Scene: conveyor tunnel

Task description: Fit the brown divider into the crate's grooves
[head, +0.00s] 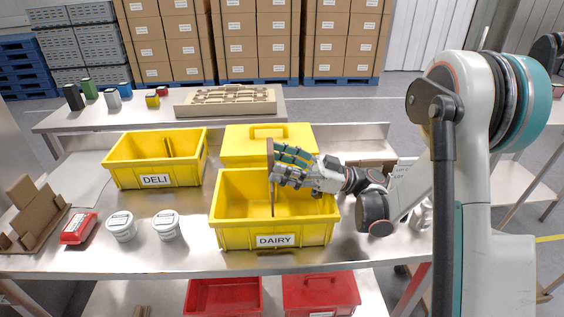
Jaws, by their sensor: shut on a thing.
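My gripper (275,165) is over the yellow crate labelled DAIRY (230,236), with its fingers reaching in from the right. It is shut on the brown divider (270,149), a thin upright panel seen almost edge-on. The divider's top stands above the crate's rim, and its lower part reaches down inside, about mid-width. I cannot tell whether its edges sit in the grooves or whether it touches the floor. My fingers hide part of the divider and the crate's back wall.
A yellow crate labelled DELI (125,175) stands at the left with a divider inside. A yellow lid (240,146) is close behind the DAIRY crate. White tubs (166,226), a red pack (79,228) and brown panels (32,216) lie at the left front.

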